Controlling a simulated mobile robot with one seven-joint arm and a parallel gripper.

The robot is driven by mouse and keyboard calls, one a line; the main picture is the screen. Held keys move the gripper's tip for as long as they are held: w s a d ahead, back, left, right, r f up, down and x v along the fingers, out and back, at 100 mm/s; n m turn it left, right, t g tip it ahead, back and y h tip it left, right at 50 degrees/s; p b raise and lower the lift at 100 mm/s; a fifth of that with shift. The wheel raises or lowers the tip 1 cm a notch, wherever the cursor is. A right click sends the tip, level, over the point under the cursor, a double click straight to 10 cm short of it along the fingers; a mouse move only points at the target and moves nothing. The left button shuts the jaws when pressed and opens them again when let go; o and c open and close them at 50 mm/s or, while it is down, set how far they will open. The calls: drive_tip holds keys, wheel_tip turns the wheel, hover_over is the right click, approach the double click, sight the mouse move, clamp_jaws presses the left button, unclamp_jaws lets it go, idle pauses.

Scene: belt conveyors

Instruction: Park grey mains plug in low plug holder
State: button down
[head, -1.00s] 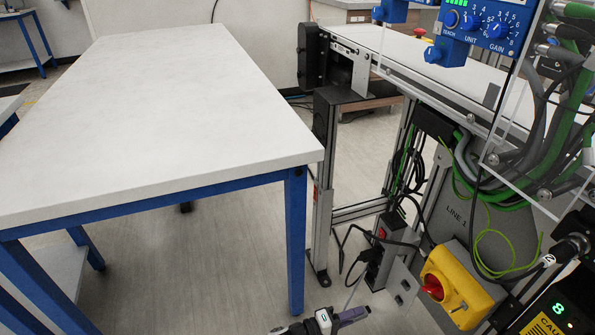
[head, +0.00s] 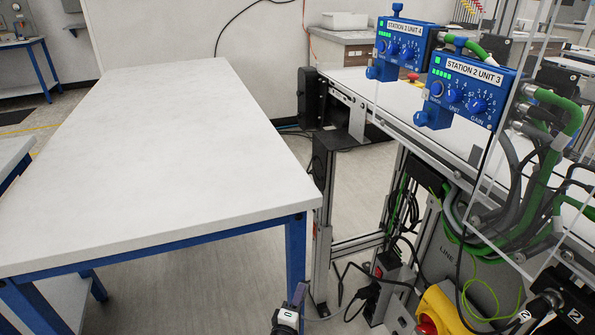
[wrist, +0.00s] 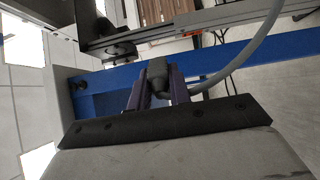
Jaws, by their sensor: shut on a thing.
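My gripper (wrist: 157,90) is shut on the grey mains plug (wrist: 157,70) in the wrist view. The plug's dark body sits between the two purple fingers, and a grey cable curves from it to the upper right. In the head view only the top of my gripper (head: 298,295) shows at the bottom edge, in front of the blue table leg; the plug cannot be made out there. A metal bracket (head: 401,312) stands low beside the power strip. It may be the low plug holder, but I cannot tell for sure.
A white table (head: 150,160) with blue legs fills the left. The conveyor frame (head: 322,230) stands right of it. A power strip (head: 386,265) with black plugs hangs low, near a yellow switch box (head: 438,308). Blue control units (head: 465,90) and green cables are above.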

drive_tip(key=shift+w+a+r, duration=0.1)
drive_tip(key=shift+a+r, duration=0.2)
drive_tip(key=s+d+f+m+g+h+b, duration=0.2)
drive_tip(key=d+f+m+g+h+b, duration=0.8)
drive_tip(key=d+f+b, duration=1.1)
drive_tip(key=shift+s+d+f+g+h, duration=0.2)
drive_tip(key=shift+d+f+g+h, duration=0.45)
drive_tip(key=shift+d+f, duration=1.45)
drive_tip(key=shift+w+d+r+b, duration=0.15)
drive_tip(key=shift+d+r, duration=0.15)
drive_tip(key=shift+d, duration=0.4)
drive_tip(key=shift+w+d+r+b, duration=0.15)
drive_tip(key=shift+d+r, duration=0.1)
drive_tip(key=shift+d, duration=0.4)
drive_tip(key=c, duration=1.2)
unclamp_jaws()
drive_tip(key=shift+a, duration=0.1)
